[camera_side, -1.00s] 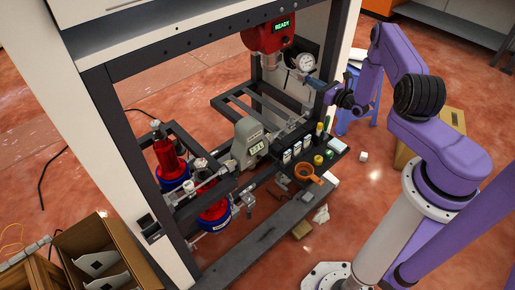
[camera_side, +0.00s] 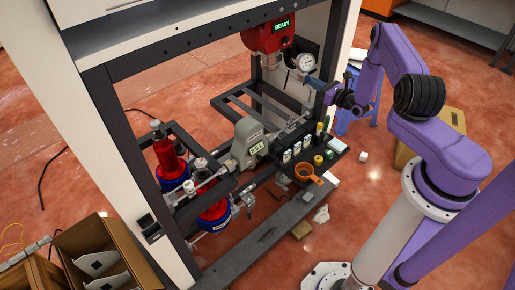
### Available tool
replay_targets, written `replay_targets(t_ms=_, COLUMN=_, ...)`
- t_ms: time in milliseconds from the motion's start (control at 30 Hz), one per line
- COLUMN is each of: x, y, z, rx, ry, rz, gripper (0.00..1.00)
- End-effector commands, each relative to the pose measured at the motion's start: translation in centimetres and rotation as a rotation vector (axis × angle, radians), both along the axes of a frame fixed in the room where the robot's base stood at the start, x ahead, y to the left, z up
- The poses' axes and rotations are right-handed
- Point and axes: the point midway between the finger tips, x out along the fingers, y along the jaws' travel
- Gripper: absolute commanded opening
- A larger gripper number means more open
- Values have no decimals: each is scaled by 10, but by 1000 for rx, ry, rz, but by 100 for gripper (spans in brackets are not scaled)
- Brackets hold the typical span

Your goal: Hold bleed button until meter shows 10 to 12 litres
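The grey meter (camera_side: 247,138) sits in the middle of the frame's lower shelf. Its small display (camera_side: 257,148) is lit, but its digits are too small to read surely. My gripper (camera_side: 315,83) is at the right post of the frame, just below a round white dial gauge (camera_side: 306,62). It points left toward the fittings there. Its fingertips are small and partly lost against the dark parts, so I cannot tell whether they are open or shut or touching anything. I cannot make out the bleed button.
A red unit (camera_side: 268,36) above shows READY in green. Small bottles (camera_side: 298,147) and an orange cup with a handle (camera_side: 306,173) stand on the shelf below my gripper. Red and blue canisters (camera_side: 212,212) are at the left. A blue stool (camera_side: 362,112) stands behind my arm.

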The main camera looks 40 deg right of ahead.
Motion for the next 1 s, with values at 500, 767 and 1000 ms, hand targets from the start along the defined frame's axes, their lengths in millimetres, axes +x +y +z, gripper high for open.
replay_targets(t_ms=500, x=-3, y=0, z=0, rx=1, ry=0, rz=0, gripper=0)
replay_targets(t_ms=767, x=-16, y=0, z=0, rx=0, ry=0, rz=1, gripper=0)
replay_targets(t_ms=1000, x=-16, y=0, z=0, rx=0, ry=0, rz=0, gripper=0)
